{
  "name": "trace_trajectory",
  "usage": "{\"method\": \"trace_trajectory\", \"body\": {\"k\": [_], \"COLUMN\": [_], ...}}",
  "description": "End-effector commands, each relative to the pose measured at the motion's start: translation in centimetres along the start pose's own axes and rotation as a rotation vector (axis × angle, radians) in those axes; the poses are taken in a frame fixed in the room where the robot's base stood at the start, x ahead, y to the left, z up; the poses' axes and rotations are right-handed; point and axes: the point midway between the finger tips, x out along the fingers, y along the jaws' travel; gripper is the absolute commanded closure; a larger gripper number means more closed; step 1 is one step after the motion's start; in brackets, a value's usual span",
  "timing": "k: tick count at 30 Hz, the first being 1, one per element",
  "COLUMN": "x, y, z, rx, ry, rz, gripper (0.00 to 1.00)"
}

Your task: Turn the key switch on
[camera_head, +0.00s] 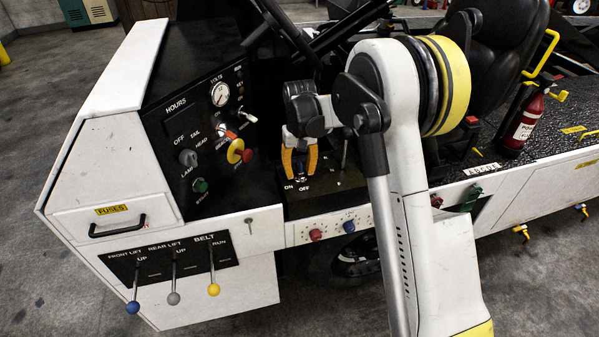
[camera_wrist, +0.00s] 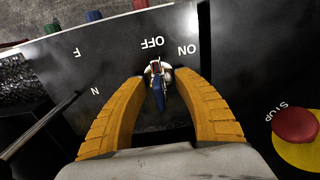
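The key switch (camera_wrist: 158,88) sits on the black panel in the wrist view, with a light collar and a blue handle. Upside-down OFF and ON labels (camera_wrist: 187,49) are beside it, and the switch's red-marked end points roughly toward OFF. My gripper (camera_wrist: 157,76) has its two orange fingers on either side of the switch, with a visible gap on each side. In the head view my gripper (camera_head: 300,172) reaches down over the panel just above the ON and OFF labels, and the switch is mostly hidden between the fingers.
A red stop button on a yellow base (camera_head: 237,151) stands left of my gripper; it also shows in the wrist view (camera_wrist: 296,125). A thin lever (camera_head: 344,150) rises close on the right. Three ball-ended levers (camera_head: 213,288) hang at the lower left.

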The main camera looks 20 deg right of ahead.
Motion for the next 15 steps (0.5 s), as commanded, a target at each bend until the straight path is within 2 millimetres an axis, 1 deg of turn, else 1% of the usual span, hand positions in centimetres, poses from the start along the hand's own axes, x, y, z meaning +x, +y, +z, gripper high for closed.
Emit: {"method": "trace_trajectory", "body": {"k": [4, 5, 6, 8, 15], "x": [-0.06, -0.06, -0.07, -0.07, -0.06], "y": [0.0, 0.0, 0.0, 0.0, 0.0], "z": [0.0, 0.0, 0.0, 0.0, 0.0], "rx": [0.0, 0.0, 0.0, 0.0, 0.0], "ry": [0.0, 0.0, 0.0, 0.0, 0.0], "rz": [0.0, 0.0, 0.0, 0.0, 0.0], "gripper": [0.64, 0.71, 0.83, 1.0, 1.0]}}
